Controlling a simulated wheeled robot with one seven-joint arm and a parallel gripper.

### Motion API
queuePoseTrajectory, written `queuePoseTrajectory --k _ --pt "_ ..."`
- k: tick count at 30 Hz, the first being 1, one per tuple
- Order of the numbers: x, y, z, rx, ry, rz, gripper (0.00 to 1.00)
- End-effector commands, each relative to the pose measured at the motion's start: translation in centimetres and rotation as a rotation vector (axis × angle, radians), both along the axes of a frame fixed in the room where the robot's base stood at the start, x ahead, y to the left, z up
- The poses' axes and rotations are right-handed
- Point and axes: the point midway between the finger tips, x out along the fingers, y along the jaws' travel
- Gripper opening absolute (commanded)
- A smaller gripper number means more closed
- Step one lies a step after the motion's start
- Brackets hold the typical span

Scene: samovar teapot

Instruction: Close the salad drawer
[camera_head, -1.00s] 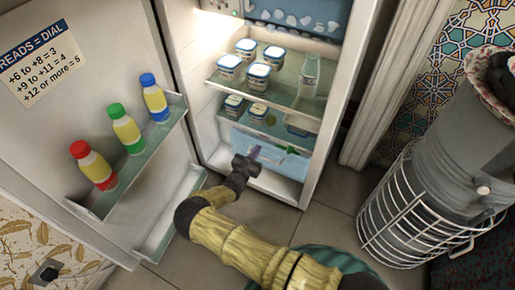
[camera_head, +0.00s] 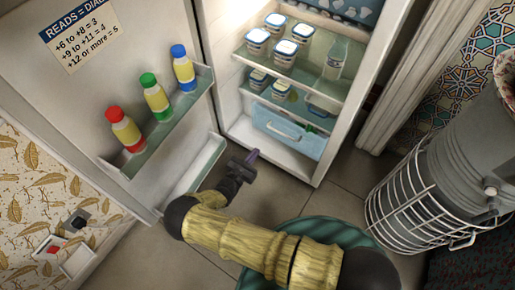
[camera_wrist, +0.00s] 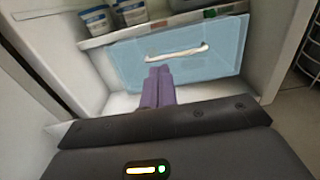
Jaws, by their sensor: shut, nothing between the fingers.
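The salad drawer (camera_head: 308,143) is a light blue, see-through box with a white handle (camera_head: 284,133), low in the open fridge. Its front looks about level with the shelf edge above it. The drawer (camera_wrist: 215,52) and its handle (camera_wrist: 177,52) also fill the upper part of the wrist view. My gripper (camera_head: 254,156) is in front of and left of the drawer, apart from it in the head view. Its purple fingers (camera_wrist: 159,84) are shut with nothing between them, and their tips appear just below the handle.
The open fridge door (camera_head: 110,100) stands at the left, its rack (camera_head: 160,140) holding red, green and blue-capped bottles. Tubs (camera_head: 284,55) and a glass bottle (camera_head: 335,60) stand on the shelves. A grey bin in a white wire frame (camera_head: 425,205) stands right. Floor (camera_head: 340,195) before the fridge is clear.

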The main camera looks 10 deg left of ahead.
Motion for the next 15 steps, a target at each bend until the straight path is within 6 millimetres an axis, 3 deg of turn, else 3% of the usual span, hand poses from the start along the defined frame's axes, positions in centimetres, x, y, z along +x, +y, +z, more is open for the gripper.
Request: queuePoseTrajectory --k 5,10,15 --pt "0.0 0.0 0.0 0.0 0.0 0.0 0.0" --pt "0.2 -0.4 0.4 0.015 0.005 -0.025 0.29" --pt "1.2 -3.2 2.7 0.106 0.038 -0.178 0.32"
